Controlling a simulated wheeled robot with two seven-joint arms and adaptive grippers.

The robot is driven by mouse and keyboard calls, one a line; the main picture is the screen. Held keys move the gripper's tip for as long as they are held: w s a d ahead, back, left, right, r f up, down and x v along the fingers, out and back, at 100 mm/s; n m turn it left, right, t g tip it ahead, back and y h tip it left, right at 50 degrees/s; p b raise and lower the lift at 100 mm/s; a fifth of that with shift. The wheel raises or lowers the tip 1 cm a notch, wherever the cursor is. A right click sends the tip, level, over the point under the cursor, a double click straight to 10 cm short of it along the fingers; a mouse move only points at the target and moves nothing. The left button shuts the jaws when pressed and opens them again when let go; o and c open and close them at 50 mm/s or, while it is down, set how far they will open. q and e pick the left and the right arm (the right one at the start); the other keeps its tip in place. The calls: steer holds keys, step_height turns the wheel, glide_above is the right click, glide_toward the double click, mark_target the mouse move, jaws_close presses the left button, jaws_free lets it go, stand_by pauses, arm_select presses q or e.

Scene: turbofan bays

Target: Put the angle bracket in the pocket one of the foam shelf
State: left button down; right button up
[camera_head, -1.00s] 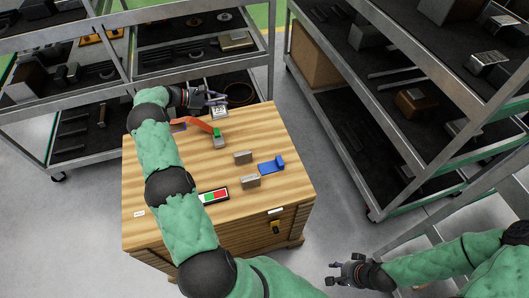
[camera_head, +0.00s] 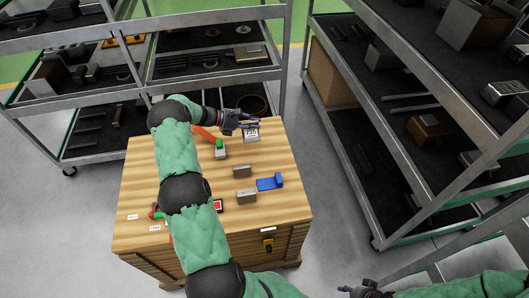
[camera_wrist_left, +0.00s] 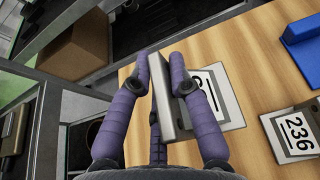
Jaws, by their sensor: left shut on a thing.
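My left gripper (camera_head: 246,124) is shut on a grey metal angle bracket (camera_head: 251,135) over the far right part of the wooden crate top. In the left wrist view the purple fingers (camera_wrist_left: 167,85) grip its upright flange, and its flat flange (camera_wrist_left: 226,97) carries a partly hidden white label. I cannot tell whether the bracket touches the wood. Dark foam-lined shelves (camera_head: 190,68) stand behind the crate; I cannot tell which holds pocket one. My right gripper (camera_head: 358,291) is at the bottom edge, partly cut off, and its opening is unclear.
On the crate top (camera_head: 284,150) are two grey blocks (camera_head: 246,196), a blue bracket (camera_head: 270,182) and a green-topped piece (camera_head: 220,150). A plate labelled 236 (camera_wrist_left: 295,132) shows in the left wrist view. Another rack (camera_head: 378,205) stands at right, with open floor between.

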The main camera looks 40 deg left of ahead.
arm_select(q)
steer(key=d+f, duration=0.2)
steer(key=d+f+b, duration=0.1)
steer(key=d+f, duration=0.1)
steer(key=s+d+f+b, duration=0.1)
steer(key=d+f, duration=0.1)
steer(key=d, duration=0.1)
steer(key=shift+s+f, duration=0.1)
steer(key=shift+f, duration=0.25)
step_height(320, 180, down, 4)
steer(key=shift+r+b, duration=0.25)
steer(key=shift+b, duration=0.75)
steer(key=shift+r, duration=0.1)
steer(key=c, duration=1.4)
jaws_free()
steer(key=shift+o, duration=1.1)
